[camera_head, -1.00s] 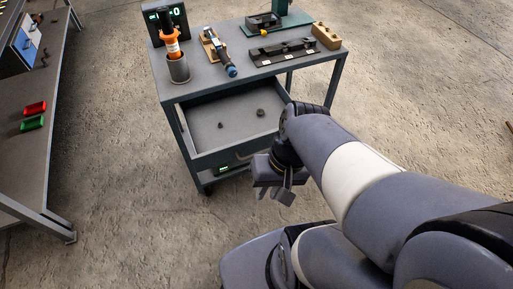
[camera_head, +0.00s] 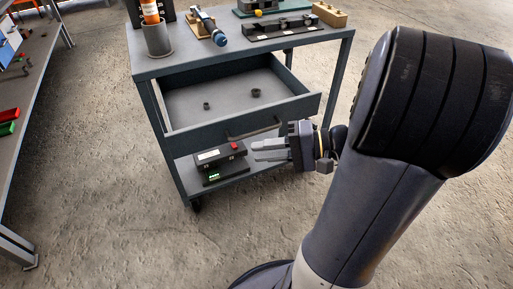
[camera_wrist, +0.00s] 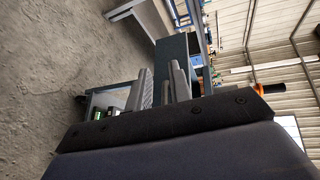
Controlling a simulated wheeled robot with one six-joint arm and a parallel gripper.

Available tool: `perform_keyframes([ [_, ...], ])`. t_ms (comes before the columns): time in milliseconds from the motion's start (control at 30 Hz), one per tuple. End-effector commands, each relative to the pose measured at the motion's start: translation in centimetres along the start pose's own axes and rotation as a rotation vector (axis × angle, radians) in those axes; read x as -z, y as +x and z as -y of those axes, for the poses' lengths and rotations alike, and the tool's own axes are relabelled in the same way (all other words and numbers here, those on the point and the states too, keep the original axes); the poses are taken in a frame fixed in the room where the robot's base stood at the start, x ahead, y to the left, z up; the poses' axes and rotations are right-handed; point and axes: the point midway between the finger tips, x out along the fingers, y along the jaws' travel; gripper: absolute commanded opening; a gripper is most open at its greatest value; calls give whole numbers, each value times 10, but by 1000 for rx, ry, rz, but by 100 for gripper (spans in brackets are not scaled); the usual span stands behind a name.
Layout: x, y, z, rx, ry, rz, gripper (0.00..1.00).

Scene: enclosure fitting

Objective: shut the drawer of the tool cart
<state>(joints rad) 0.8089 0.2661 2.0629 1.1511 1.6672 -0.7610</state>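The grey tool cart (camera_head: 178,66) stands in front of me. Its drawer (camera_head: 190,138) is pulled out, with two small dark ring-like parts (camera_head: 255,93) on its floor. The drawer has a bar handle (camera_head: 240,134) on its front. My gripper (camera_head: 256,150) is just below and in front of the drawer front, near its right end, fingers pointing left. It touches nothing that I can make out. In the wrist view the two fingers (camera_wrist: 161,84) stand apart with nothing between them, so it is open. A dark grey panel of the cart shows beyond the fingers.
A black box with a red button (camera_head: 220,156) sits on the cart's lower shelf. A cup with an orange tool (camera_head: 157,38), a blue-ended tool (camera_head: 213,32) and a black rail fixture (camera_head: 282,27) are on top. A workbench (camera_head: 30,110) stands left. Floor between is clear.

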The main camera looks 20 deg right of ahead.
Motion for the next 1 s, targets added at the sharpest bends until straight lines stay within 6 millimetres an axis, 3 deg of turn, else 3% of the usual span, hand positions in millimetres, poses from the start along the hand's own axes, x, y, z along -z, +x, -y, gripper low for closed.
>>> perform_keyframes([
  [33, 12, -4, -23, 53, -11, -40, 20],
  [200, 43, -32, -46, 218, -86, -171, 20],
  [500, 66, -64, -61, 348, -173, -300, 20],
  [667, 68, -58, -57, 352, -179, -303, 20],
  [1000, 81, -10, -38, 351, -178, -298, 20],
])
